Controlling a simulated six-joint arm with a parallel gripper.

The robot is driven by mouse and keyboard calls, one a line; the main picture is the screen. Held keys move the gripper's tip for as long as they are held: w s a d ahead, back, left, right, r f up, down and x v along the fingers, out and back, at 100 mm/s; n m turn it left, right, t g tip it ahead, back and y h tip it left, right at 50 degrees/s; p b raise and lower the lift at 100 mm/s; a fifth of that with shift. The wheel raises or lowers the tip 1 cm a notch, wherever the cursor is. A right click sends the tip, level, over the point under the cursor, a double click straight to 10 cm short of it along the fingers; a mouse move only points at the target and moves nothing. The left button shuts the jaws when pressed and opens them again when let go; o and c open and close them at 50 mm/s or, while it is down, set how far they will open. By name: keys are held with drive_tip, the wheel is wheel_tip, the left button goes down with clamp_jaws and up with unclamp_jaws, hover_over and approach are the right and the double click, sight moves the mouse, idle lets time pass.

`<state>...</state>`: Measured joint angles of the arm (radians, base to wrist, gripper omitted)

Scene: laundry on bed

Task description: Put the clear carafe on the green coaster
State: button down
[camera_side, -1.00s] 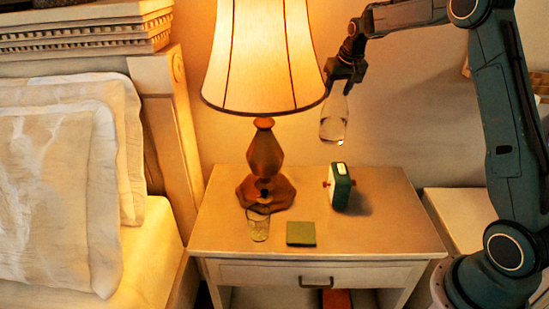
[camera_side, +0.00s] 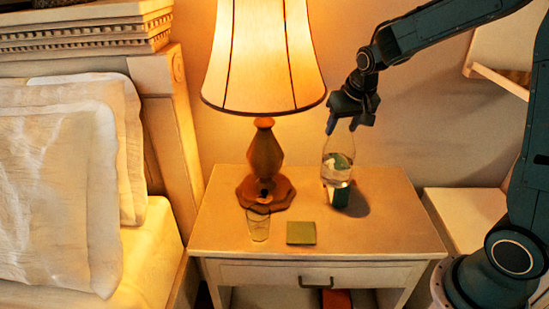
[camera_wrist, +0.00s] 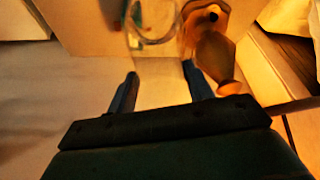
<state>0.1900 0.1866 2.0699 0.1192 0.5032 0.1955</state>
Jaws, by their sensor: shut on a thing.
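The clear carafe (camera_side: 337,170) hangs upright below my gripper (camera_side: 349,128) in the side view, with some liquid in its lower part. My gripper is shut on the carafe's upper part. The carafe is seen in front of a green and white box. It appears above the nightstand, left and low of my wrist. Its rounded clear outline (camera_wrist: 151,38) shows at the top of the wrist view, beyond the two fingers (camera_wrist: 161,88). The green coaster (camera_side: 301,233) lies flat and bare near the nightstand's front edge, down and left of the carafe.
A clear drinking glass (camera_side: 258,227) stands just left of the coaster. A lit lamp (camera_side: 265,155) stands behind the glass, its wide shade near my gripper's left. The green and white box (camera_side: 340,196) is mostly hidden by the carafe. The nightstand's right side (camera_side: 395,225) is clear.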

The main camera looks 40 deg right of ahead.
drive_tip(key=w+a+f+n+y, duration=0.2)
drive_tip(key=w+a+f+n, duration=0.2)
drive_tip(key=a+f+n, duration=0.45)
wheel_tip(320, 180, up, 12)
drive_tip(key=s+a+n+g+y, duration=0.1)
drive_tip(key=n+y, duration=0.3)
drive_tip(key=n, duration=0.6)
drive_tip(key=shift+r+g, duration=0.2)
drive_tip(key=shift+g, duration=0.4)
drive_tip(key=shift+a, duration=0.1)
wheel_tip(320, 180, down, 16)
drive_tip(key=shift+f, duration=2.05)
